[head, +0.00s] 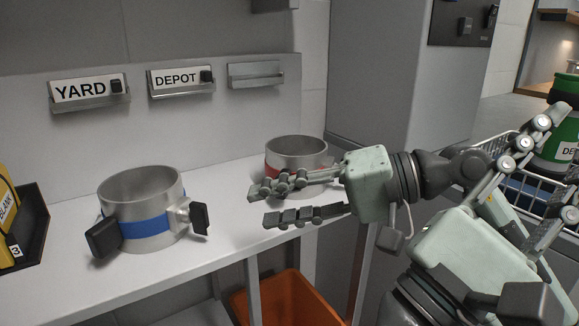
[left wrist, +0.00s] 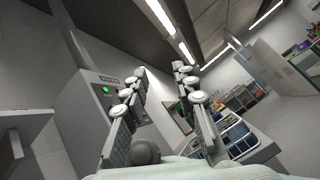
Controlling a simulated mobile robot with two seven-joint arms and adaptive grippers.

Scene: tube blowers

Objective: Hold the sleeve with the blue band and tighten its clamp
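The sleeve with the blue band (head: 143,203) is a metal ring standing upright on the white shelf, at the left in the head view. Its blue band (head: 145,227) carries a clamp with a dark knob (head: 199,219) at the right and another dark block (head: 104,237) at the left front. My right gripper (head: 259,208) is open and empty, to the right of this sleeve and apart from it. My left gripper (head: 563,158) is at the right, fingers up; in the left wrist view (left wrist: 160,73) its fingers are apart with nothing between them.
A red-banded sleeve (head: 297,152) stands behind my right gripper, partly hidden. YARD (head: 88,90) and DEPOT (head: 181,79) holders hang on the back panel. A black tray (head: 33,228) is at far left, an orange bin (head: 287,301) below. A wire basket (head: 497,146) is at right.

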